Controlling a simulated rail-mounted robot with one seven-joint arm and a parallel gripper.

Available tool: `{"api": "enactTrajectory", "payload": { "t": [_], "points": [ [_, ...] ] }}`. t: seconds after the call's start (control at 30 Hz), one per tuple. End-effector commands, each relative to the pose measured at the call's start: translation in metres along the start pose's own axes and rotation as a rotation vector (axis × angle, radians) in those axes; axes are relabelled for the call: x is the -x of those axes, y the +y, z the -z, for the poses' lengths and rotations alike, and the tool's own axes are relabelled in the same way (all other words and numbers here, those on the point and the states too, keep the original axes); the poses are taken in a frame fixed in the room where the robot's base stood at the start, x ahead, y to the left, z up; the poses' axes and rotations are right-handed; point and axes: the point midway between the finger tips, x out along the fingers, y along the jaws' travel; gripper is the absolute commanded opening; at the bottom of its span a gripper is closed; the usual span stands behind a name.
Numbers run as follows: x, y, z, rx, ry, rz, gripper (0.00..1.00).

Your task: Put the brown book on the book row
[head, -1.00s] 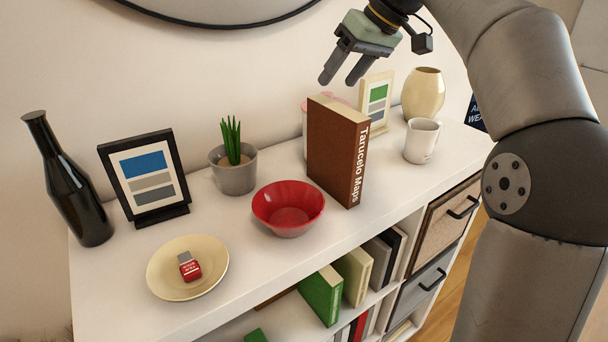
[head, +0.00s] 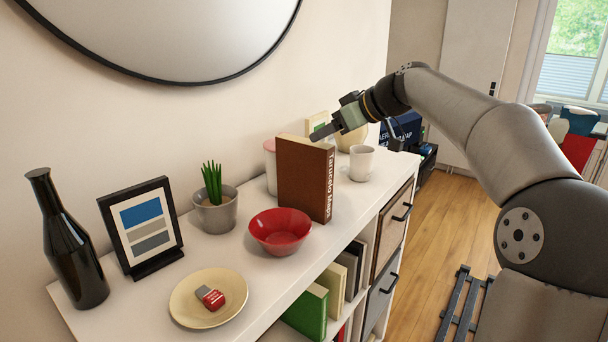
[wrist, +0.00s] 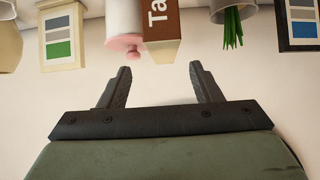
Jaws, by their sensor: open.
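The brown book (head: 303,178), titled "Tarucelo Maps", stands upright on the white shelf top, spine facing right. It also shows in the wrist view (wrist: 160,22), with its pale top edge towards my gripper. My gripper (head: 325,132) is open and empty just above and beside the book's top in the head view. In the wrist view my gripper (wrist: 160,78) has its fingers apart, and the book lies ahead of the gap between them. In the compartment below stand a green book (head: 306,312), a cream book (head: 332,284) and a dark book (head: 350,268).
A red bowl (head: 280,231) stands in front of the brown book. A pink-lidded canister (head: 270,165) is behind it, a white mug (head: 358,164) to its right. A potted plant (head: 214,205), picture frame (head: 141,228), black bottle (head: 70,240) and plate (head: 208,300) stand further left.

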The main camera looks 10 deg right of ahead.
Motion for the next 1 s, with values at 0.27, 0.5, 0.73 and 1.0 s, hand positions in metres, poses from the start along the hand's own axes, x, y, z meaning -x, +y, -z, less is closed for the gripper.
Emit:
{"api": "enactTrajectory", "payload": {
  "t": [0.27, 0.5, 0.73, 1.0],
  "points": [
    [-0.030, 0.000, 0.000, -0.001, -0.001, 0.001, 0.58],
    [-0.058, -0.005, 0.004, -0.001, -0.002, 0.005, 0.58],
    [-0.082, -0.004, 0.001, -0.001, -0.002, 0.001, 0.58],
    [-0.082, -0.004, 0.000, 0.000, -0.001, -0.001, 0.44]
  ]
}}
